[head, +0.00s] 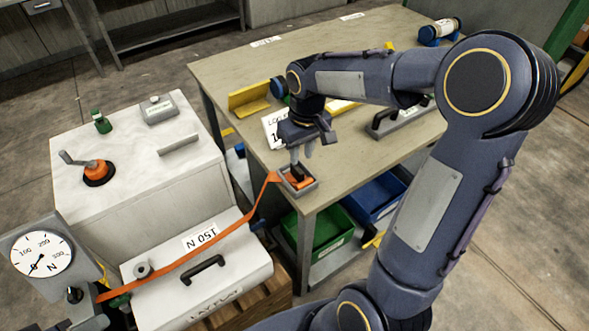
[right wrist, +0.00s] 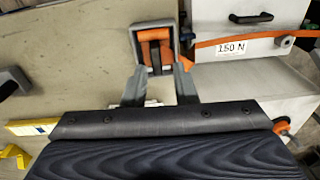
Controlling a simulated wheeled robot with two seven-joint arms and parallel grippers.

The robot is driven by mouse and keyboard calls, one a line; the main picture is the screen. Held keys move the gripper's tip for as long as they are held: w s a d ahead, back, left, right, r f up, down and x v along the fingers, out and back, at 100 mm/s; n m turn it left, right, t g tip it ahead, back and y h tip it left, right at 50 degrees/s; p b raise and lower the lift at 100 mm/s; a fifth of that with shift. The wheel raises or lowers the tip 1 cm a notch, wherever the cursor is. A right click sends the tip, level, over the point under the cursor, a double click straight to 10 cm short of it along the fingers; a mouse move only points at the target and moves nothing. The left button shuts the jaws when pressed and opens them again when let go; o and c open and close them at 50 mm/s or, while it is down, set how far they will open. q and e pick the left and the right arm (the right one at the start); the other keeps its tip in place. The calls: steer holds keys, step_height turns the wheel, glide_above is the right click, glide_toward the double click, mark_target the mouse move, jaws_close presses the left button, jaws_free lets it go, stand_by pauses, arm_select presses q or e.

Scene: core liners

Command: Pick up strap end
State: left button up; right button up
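The strap end (head: 297,175) is an orange piece with a dark block on it, lying in a small grey tray (head: 284,186) at the near corner of the table. It also shows in the right wrist view (right wrist: 154,50), inside the grey frame. The orange strap (head: 215,238) runs from it down to the dial gauge at lower left. My right gripper (head: 302,156) is just above the strap end, pointing down. In the right wrist view its two fingers (right wrist: 160,84) are apart with nothing between them. My left gripper is out of view.
A dial gauge (head: 42,252) stands at lower left beside a white case (head: 190,285) marked 150 N. A white cabinet (head: 130,150) stands left of the table (head: 235,75). A yellow bracket (head: 250,98) and a grey handled block (head: 385,122) are on the table. Green and blue bins sit below.

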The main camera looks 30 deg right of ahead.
mark_target(297, 168)
steer(key=shift+w+d+f, duration=0.2)
steer(key=shift+w+f, duration=0.65)
steer(key=shift+w, duration=0.25)
steer(key=f, duration=0.4)
steer(key=f+p, duration=0.1)
steer(key=f, duration=0.2)
steer(key=shift+w+f, duration=0.2)
steer(key=shift+f, duration=0.2)
steer(key=shift+c, duration=0.4)
jaws_close()
